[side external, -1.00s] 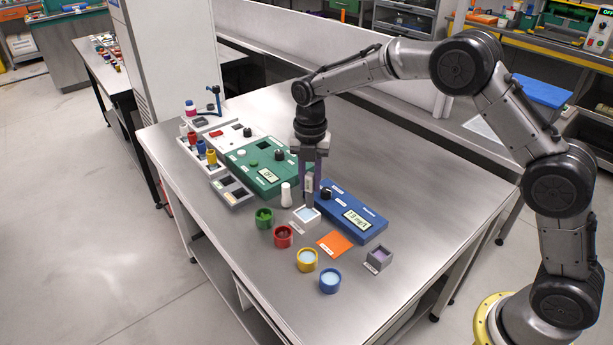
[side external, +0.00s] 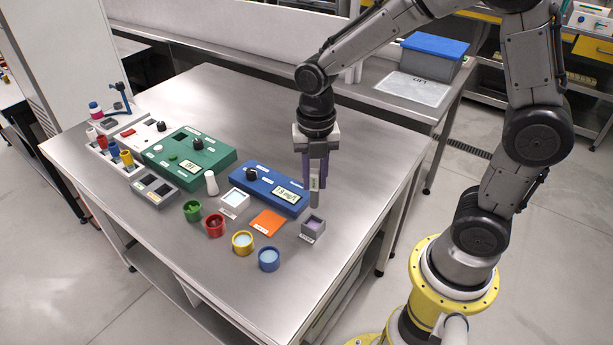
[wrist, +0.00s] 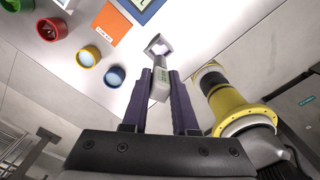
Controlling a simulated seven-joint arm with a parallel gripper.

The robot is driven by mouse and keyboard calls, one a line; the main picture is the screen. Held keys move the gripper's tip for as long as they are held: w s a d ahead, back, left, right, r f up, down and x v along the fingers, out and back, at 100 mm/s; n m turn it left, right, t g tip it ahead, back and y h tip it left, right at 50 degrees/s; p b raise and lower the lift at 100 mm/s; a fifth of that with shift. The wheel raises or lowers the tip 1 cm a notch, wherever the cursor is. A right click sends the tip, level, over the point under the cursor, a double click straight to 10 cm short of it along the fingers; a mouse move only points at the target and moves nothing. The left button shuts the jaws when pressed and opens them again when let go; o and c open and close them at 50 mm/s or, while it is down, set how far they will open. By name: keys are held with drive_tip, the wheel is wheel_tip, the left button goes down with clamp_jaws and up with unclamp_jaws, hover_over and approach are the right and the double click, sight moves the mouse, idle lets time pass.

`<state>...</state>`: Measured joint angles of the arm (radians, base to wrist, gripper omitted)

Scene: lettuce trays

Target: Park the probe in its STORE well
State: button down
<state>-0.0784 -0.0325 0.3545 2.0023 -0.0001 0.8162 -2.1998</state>
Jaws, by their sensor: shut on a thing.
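My gripper (side external: 315,183) is shut on the probe (side external: 315,198), a slim grey piece with a small label, held upright between the purple fingers. In the wrist view the probe (wrist: 160,88) sits between the two fingers. A small grey block with a dark, purplish square opening (side external: 313,230), apparently the STORE well, stands on the table just below the probe's tip. It also shows beyond the probe in the wrist view (wrist: 157,41). The probe's tip looks above the well; I cannot tell whether it is exactly over the opening.
A blue meter (side external: 268,190) and an orange card (side external: 268,222) lie left of the well. Blue (side external: 269,262), yellow (side external: 242,245), red (side external: 214,228) and green (side external: 193,213) cups stand in front. A white dish (side external: 235,200) is beside the meter. The table right of the well is bare.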

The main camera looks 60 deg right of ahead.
sight(314, 206)
drive_tip(key=shift+f, duration=2.4)
drive_tip(key=shift+f, duration=1.85)
drive_tip(key=c, duration=0.6)
unclamp_jaws()
drive_tip(key=shift+r, duration=0.1)
drive_tip(key=shift+r, duration=3.7)
drive_tip(key=shift+r, duration=3.85)
